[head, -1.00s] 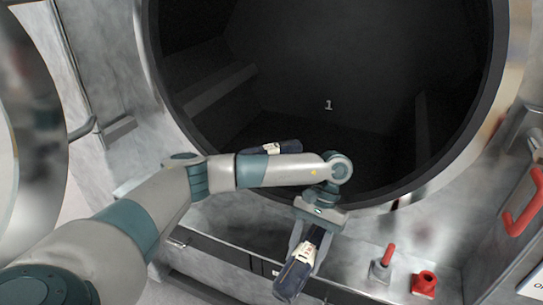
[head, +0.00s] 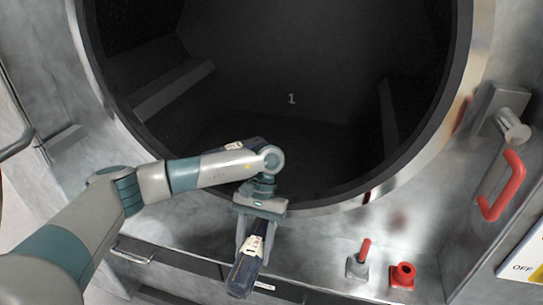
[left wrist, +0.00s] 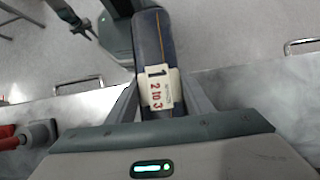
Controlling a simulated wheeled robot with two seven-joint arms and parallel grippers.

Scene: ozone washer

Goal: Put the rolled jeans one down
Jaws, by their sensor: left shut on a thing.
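My left gripper (head: 252,256) is shut on a dark blue rolled jeans (head: 240,277) with a white label. It holds the roll outside the washer, in front of and below the drum's rim. In the left wrist view the roll (left wrist: 151,40) sits between the fingers, and its label has a large 1 and smaller red figures. Another dark roll with a white label (head: 234,146) lies inside the drum, partly hidden behind my left arm.
The round dark drum opening (head: 291,150) bears a 1 on its back wall. Below right are a red-tipped lever (head: 363,254) and a red knob (head: 403,276). A red handle (head: 505,185) is at the right. The drum floor right of my arm looks clear.

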